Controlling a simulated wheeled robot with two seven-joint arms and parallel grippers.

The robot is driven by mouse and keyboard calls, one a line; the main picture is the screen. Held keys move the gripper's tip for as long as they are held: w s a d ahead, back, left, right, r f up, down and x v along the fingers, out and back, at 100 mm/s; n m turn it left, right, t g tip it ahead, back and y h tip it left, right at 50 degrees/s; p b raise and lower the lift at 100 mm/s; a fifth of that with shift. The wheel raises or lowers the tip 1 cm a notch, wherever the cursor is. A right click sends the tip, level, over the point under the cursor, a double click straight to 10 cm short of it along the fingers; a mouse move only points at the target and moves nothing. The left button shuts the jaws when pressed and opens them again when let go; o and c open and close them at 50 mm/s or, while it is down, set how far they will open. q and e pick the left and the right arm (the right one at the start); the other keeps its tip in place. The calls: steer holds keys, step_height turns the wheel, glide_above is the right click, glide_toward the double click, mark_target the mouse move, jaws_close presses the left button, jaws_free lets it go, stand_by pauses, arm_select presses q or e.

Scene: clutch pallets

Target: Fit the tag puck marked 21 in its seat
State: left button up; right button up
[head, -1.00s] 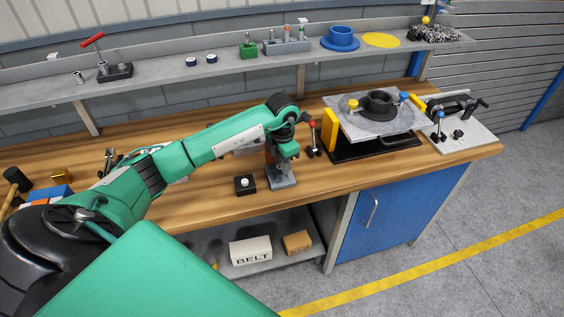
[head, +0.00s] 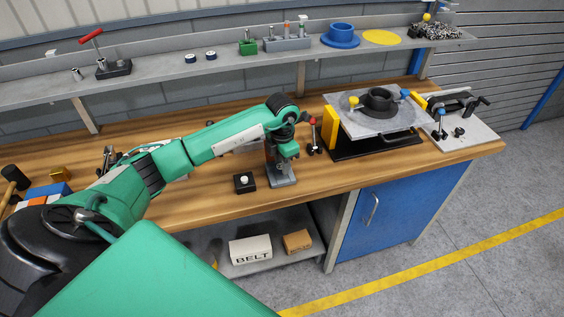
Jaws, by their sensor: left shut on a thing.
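My left gripper (head: 284,160) points down over a small grey metal fixture (head: 284,177) near the front edge of the bench. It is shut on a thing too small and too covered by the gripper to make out. No puck with a readable 21 shows. Two small round dark-and-white pieces (head: 190,58) lie on the shelf, their marks unreadable. A black square block with a white knob (head: 245,182) stands just left of the gripper. I cannot tell which piece is the seat. My right gripper is out of view.
A rod with a red knob (head: 313,122) stands close right of the gripper. Further right are a raised grey plate with a black ring (head: 379,101) and a clamp on a pale plate (head: 482,135). The shelf (head: 160,74) runs behind.

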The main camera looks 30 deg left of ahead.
arm_select(q)
steer(key=shift+f, duration=0.4)
steer(key=shift+r, duration=0.1)
steer(key=o, duration=1.4)
steer(key=shift+s+d, duration=0.1)
steer(key=shift+s, duration=0.05)
steer(key=shift+c, duration=0.2)
